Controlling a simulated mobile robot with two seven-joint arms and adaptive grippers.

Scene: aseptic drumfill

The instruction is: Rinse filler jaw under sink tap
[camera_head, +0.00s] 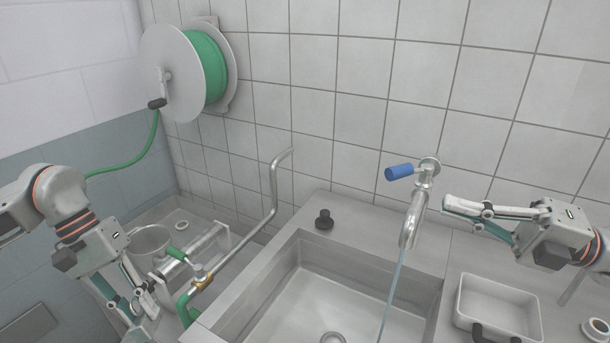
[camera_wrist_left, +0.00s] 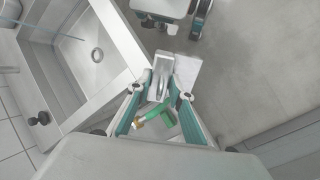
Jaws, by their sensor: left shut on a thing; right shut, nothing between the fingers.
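A black stopper (camera_head: 323,220) is behind the sink, a white tray (camera_head: 497,312) at right, a green hose reel (camera_head: 187,72) on the wall.

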